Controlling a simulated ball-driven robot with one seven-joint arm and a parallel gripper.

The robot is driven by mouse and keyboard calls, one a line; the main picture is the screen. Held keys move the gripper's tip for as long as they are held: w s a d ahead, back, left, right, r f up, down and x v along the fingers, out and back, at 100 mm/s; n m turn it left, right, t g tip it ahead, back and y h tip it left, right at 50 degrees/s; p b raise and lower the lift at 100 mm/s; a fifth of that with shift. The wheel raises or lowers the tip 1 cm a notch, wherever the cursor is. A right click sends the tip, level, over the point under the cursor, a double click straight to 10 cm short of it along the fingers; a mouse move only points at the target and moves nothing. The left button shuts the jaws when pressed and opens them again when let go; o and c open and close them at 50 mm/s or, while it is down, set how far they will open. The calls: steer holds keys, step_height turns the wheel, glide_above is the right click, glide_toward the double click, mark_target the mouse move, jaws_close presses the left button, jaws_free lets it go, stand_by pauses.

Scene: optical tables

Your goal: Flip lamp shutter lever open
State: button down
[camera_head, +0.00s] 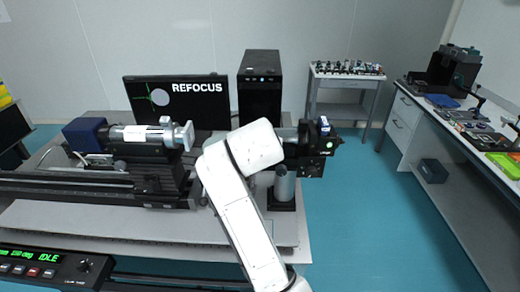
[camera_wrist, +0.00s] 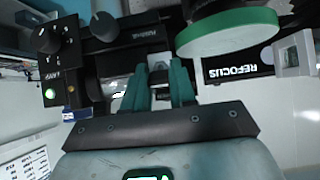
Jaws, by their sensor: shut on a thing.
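In the wrist view my gripper (camera_wrist: 160,75) reaches with its two teal fingers to a black lamp panel (camera_wrist: 110,60). The fingers are closed to a narrow gap on a small lever part, mostly hidden between them, under a pale label that is hard to read. The panel carries black knobs (camera_wrist: 48,40) and a lit green light (camera_wrist: 50,93). In the head view my white arm hides part of this area, and a black unit (camera_head: 312,160) shows just right of my wrist, above a silver post (camera_head: 284,185).
A green-rimmed disc (camera_wrist: 228,32) is close to the right of my fingers. The REFOCUS screen (camera_head: 178,103) and a black computer (camera_head: 260,85) stand behind. A blue-ended silver tube (camera_head: 140,135) lies on the rail at left. Clear floor (camera_head: 385,220) lies to the right.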

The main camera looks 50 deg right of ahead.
steer(key=shift+w+r, duration=0.1)
steer(key=shift+r, duration=0.2)
steer(key=c, duration=1.1)
jaws_free()
steer(key=shift+o, duration=0.9)
steer(key=shift+d+f, duration=0.1)
steer(key=b+v, duration=0.1)
steer(key=v, duration=0.9)
steer(key=shift+s+a+b, duration=0.3)
steer(key=shift+b, duration=0.1)
